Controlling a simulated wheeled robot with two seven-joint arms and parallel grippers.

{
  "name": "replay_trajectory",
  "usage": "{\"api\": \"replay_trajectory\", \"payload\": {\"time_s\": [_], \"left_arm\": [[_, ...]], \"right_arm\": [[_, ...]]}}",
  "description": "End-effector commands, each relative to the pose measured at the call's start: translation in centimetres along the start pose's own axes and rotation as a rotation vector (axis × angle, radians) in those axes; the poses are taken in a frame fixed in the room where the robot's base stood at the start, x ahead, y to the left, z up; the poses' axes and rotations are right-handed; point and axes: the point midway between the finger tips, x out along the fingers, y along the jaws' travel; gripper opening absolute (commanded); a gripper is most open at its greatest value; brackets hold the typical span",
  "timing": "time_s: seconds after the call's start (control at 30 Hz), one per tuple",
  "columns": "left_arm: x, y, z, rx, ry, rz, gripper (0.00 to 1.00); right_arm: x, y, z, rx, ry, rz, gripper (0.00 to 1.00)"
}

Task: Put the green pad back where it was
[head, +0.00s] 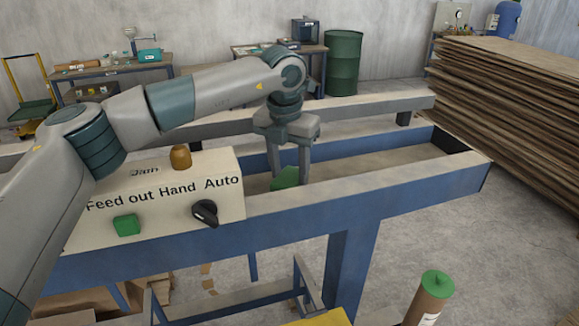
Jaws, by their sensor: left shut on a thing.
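My left gripper (291,177) points down behind the front rail of the blue frame (290,232), right of the control box. It is shut on the green pad (285,178), which shows between and beside the fingers. The pad's lower edge is partly hidden by the front rail, so I cannot tell whether it touches the bed below. My right gripper is not in view.
The cream control box (165,195) has an amber lamp (180,157), a green button (126,225) and a black knob (205,212). Stacked boards (515,110) stand at the right. A brown roll (430,298) with a green top stands at the front right.

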Motion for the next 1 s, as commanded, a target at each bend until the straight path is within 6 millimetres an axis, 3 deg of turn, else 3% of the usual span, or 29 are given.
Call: {"api": "replay_trajectory", "payload": {"time_s": [0.33,0.37,0.43,0.87,1.0], "left_arm": [[0.4,0.0,0.0,0.0,0.0,0.0,0.25],[0.3,0.0,0.0,0.0,0.0,0.001,0.51],[0.2,0.0,0.0,0.0,0.0,0.001,0.65],[-0.1,0.0,0.0,0.0,0.0,0.001,0.65],[-0.9,0.0,0.1,0.0,-0.002,0.002,0.65]], "right_arm": [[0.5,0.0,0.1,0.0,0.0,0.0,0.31],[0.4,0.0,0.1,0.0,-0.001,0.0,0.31],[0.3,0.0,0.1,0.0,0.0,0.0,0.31],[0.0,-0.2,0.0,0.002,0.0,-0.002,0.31],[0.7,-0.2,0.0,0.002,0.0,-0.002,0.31]]}}
